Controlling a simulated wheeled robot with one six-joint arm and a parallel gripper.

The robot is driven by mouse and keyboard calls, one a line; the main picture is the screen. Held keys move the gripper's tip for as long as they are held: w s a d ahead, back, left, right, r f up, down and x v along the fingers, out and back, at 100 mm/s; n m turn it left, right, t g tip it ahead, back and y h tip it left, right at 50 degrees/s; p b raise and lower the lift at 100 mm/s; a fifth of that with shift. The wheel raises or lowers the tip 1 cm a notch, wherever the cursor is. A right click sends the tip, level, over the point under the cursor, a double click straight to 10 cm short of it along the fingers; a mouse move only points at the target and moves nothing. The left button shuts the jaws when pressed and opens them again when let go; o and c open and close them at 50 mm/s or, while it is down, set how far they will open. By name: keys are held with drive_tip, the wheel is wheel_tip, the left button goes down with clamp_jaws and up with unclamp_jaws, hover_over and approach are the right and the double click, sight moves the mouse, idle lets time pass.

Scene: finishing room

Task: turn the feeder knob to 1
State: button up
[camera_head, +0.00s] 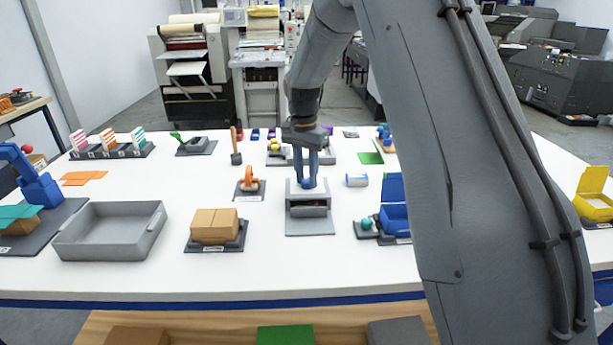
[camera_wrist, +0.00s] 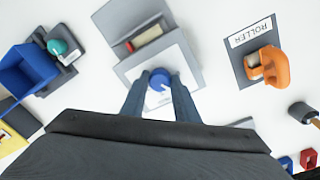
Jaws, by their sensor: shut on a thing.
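My gripper (camera_head: 306,184) points straight down over the box. In the wrist view my gripper's fingers (camera_wrist: 160,84) are shut on the knob, one on each side. The number the knob points to cannot be read.
An orange-handled roller (camera_head: 249,183) stands just left of the feeder, and a can (camera_head: 356,180) lies to its right. A blue open box (camera_head: 394,217) is farther right. The table front is clear.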

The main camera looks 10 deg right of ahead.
sight(306, 179)
drive_tip(key=o, duration=1.1)
drive_tip(key=shift+c, duration=0.2)
wheel_tip(306, 179, up, 7)
drive_tip(key=shift+w+a+f+b, duration=0.1)
drive_tip(key=shift+w+b, duration=0.05)
drive_tip(key=shift+b, duration=0.9)
drive_tip(key=shift+r, duration=0.5)
